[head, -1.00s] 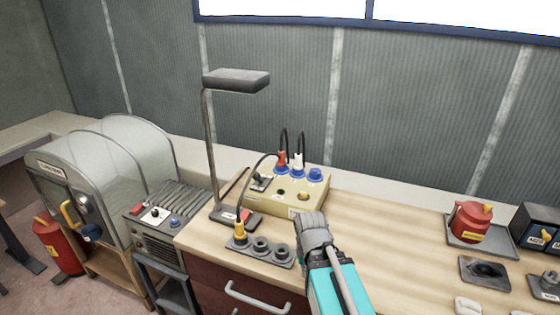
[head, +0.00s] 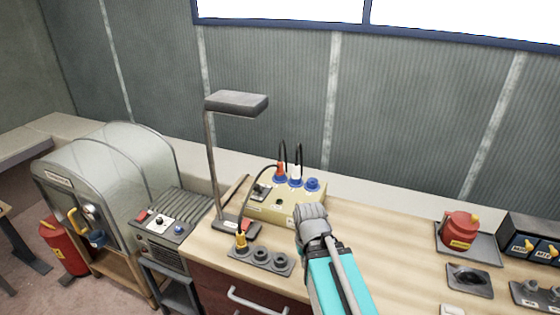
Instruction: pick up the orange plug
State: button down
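An orange-yellow plug (head: 241,241) stands upright in the left socket of a grey three-hole holder (head: 262,261) at the bench's front edge. A black cable rises from its top. A red-orange plug (head: 280,172) and a white plug (head: 296,172) stand in blue-ringed sockets at the back of a yellowish box (head: 262,207). A third blue socket (head: 312,185) has no plug in it. My gripper (head: 311,211) is in front of the box's right side, right of the holder and apart from the orange-yellow plug. Its fingertips are hidden from this angle.
A desk lamp (head: 236,104) stands left of the box, its base close behind the holder. A red can (head: 460,230) on a tray and small dark blocks are at the right. The bench between them and my arm is clear.

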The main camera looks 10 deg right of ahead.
notch_tip(320, 180, up, 8)
jog(key=p, duration=0.6)
jog(key=shift+f, duration=0.25)
